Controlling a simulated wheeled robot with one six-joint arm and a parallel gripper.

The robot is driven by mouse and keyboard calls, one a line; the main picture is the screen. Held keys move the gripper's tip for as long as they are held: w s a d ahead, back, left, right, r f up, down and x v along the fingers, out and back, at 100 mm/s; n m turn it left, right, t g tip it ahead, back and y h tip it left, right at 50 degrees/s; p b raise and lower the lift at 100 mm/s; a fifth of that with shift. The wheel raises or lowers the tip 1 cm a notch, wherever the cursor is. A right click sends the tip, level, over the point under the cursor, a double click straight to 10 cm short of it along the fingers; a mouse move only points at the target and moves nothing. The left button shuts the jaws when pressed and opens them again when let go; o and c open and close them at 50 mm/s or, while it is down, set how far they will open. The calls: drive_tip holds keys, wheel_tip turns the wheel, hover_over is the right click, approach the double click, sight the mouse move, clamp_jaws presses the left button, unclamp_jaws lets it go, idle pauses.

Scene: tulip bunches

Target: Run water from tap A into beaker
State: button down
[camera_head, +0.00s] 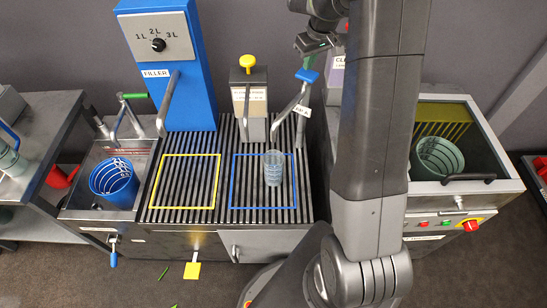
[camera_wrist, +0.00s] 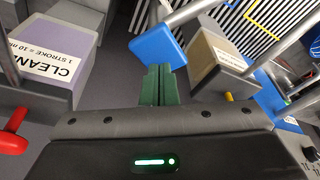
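The beaker (camera_head: 273,168) is a clear, marked cup standing upright on the slatted grate, inside the blue square outline. Its contents are too small to tell. A metal tap (camera_head: 290,107) with a blue lever handle (camera_head: 307,75) and a small white tag stands behind and right of the beaker; I cannot read the tag surely. No water stream shows. My gripper (camera_head: 308,64) is just above the blue handle. In the wrist view its green fingers (camera_wrist: 162,86) are together with nothing visible between them. The blue handle (camera_wrist: 168,40) lies at their tips; I cannot tell whether they touch.
A blue filler (camera_head: 170,70) with a dial and a yellow-knobbed dispenser (camera_head: 249,95) stand behind the grate. A sink with a blue basket (camera_head: 114,182) is left. A bin holding a green basket (camera_head: 437,158) is right. The yellow square (camera_head: 184,181) is empty.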

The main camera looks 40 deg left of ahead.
sight(307, 73)
drive_tip(key=shift+f, duration=0.15)
drive_tip(key=shift+d+b+x, duration=0.15)
drive_tip(key=shift+b+x, duration=0.35)
drive_tip(key=shift+x, duration=0.2)
drive_tip(key=shift+d+b+x, duration=0.15)
drive_tip(key=shift+b+x, duration=0.35)
drive_tip(key=shift+x, duration=0.15)
drive_tip(key=shift+s, duration=0.1)
idle(1.9)
drive_tip(key=p+v, duration=0.1)
drive_tip(key=v, duration=0.1)
drive_tip(key=a+p+v, duration=0.1)
drive_tip(key=p+v, duration=0.2)
drive_tip(key=v, duration=0.1)
drive_tip(key=shift+w+a, duration=0.15)
drive_tip(key=shift+w, duration=0.1)
idle(0.3)
